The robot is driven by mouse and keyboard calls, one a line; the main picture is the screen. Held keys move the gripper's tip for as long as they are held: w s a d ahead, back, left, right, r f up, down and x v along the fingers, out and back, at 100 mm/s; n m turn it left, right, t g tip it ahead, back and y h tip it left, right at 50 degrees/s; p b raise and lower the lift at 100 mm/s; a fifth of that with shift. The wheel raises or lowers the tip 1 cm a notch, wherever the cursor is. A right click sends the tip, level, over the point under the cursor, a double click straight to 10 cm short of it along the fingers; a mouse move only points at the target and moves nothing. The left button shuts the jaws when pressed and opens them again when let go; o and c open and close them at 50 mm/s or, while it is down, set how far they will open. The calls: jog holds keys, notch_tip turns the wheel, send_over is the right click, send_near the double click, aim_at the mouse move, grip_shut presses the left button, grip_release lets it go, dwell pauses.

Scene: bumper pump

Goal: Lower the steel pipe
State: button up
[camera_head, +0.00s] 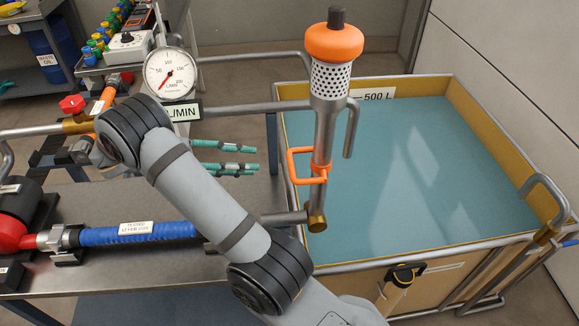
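The steel pipe (325,130) stands nearly upright at the near left corner of the water tank, leaning slightly right at its top. It has a perforated strainer under an orange cap (334,42), an orange loop handle (303,165) on its lower part, and a brass joint (316,219) at its foot. My gripper (236,157) is left of the handle, its teal fingers pointing right toward it. The fingers are spread apart with nothing visible between them. A gap shows between fingertips and handle. My arm link hides the gripper's palm.
The water tank (466,87) fills the right side. A flow gauge (171,74) and horizontal pipes stand behind my gripper. A blue hose (140,233) and red coupling lie on the steel bench (120,271). A red valve (72,104) is at left.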

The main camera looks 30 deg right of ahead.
aim_at(289, 165)
jog(key=shift+g, duration=0.6)
jog(key=x, duration=0.3)
jog(key=s+r+b+x, duration=0.1)
jog(key=x, duration=0.3)
jog(key=b+x, duration=0.1)
jog(key=x, duration=0.2)
jog(key=shift+s+d+r, duration=0.15)
jog(key=shift+s+r, duration=0.15)
jog(key=shift+s, duration=0.15)
jog(key=c, duration=0.3)
grip_shut()
